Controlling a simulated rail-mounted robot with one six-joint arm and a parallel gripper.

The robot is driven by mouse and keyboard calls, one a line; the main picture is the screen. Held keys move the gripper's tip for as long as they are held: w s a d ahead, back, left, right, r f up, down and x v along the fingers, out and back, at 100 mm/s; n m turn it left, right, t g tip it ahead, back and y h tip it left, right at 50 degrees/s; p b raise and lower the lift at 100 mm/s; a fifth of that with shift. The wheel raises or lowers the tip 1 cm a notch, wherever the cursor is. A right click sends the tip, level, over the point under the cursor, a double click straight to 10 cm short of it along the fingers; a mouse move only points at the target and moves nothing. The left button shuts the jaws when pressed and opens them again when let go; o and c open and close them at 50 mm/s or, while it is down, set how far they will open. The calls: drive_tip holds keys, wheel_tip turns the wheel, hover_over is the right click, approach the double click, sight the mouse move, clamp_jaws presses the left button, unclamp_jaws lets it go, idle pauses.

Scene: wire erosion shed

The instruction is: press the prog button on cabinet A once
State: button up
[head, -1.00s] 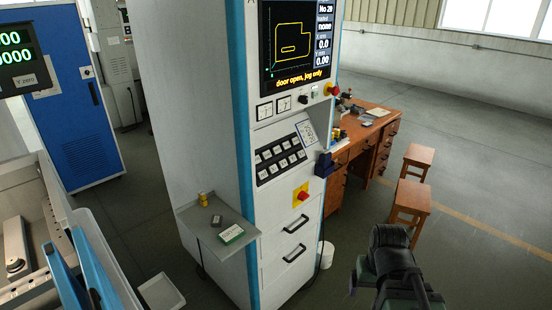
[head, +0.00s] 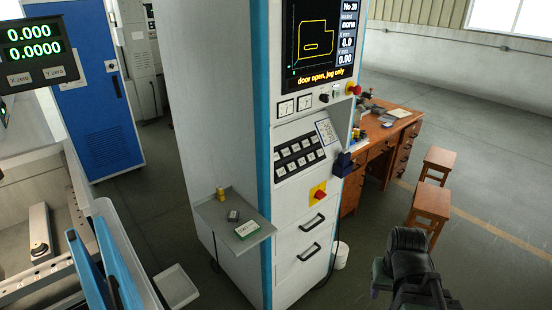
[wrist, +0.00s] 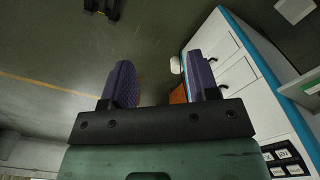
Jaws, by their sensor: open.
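The tall white control cabinet with blue edge strips (head: 222,120) stands mid-picture in the head view. Below its screen is a dark panel (head: 299,158) with two rows of pale buttons; their labels are too small to read, so I cannot tell which is prog. Part of that panel also shows in the wrist view at the lower right (wrist: 283,160). My gripper (wrist: 158,88) is open and empty, its two purple fingers apart, with floor between them. In the head view my arm is low at the right, apart from the cabinet front; its fingertips are not clear there.
A red stop button on a yellow plate (head: 318,192) sits below the panel. A side shelf (head: 213,214) holds small items including a green-white box (head: 247,229). A dark blue holder (head: 342,164) juts from the cabinet's right edge. A wooden desk (head: 384,150) and stools (head: 433,203) stand right.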

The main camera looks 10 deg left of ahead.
clamp_jaws()
idle(0.5)
idle(0.8)
